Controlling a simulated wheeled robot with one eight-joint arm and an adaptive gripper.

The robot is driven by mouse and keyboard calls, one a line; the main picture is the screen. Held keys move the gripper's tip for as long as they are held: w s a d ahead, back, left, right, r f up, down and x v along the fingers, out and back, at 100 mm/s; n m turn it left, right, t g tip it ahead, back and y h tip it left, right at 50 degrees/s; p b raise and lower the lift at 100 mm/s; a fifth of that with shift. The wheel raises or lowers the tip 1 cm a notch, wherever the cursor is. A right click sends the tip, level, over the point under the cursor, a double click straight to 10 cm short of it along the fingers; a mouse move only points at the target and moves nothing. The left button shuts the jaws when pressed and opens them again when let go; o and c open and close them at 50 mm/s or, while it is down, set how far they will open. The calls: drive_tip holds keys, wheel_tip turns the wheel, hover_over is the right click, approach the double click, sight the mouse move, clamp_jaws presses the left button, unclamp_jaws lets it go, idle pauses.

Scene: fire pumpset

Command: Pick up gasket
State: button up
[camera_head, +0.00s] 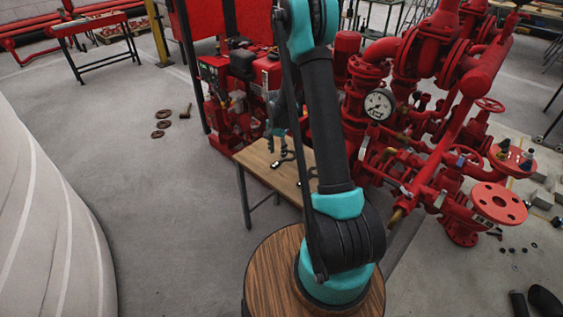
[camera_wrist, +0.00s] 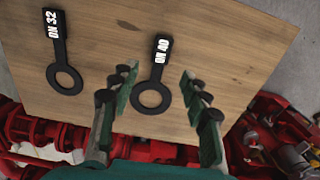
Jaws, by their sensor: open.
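Two black ring-shaped gaskets with labelled tabs lie on a wooden table. In the wrist view the gasket marked DN 40 (camera_wrist: 150,95) lies between my open fingers, ring toward me, tab pointing up. The gasket marked DN 32 (camera_wrist: 65,78) lies to its left, outside the fingers. The gap in height cannot be told.
The red pumpset (camera_head: 430,110) with pipes and a gauge (camera_head: 379,104) stands close right of and behind the table. A red engine unit (camera_head: 235,95) stands behind it.

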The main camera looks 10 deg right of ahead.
sight(278, 162)
drive_tip(key=shift+f, duration=2.4)
clamp_jaws()
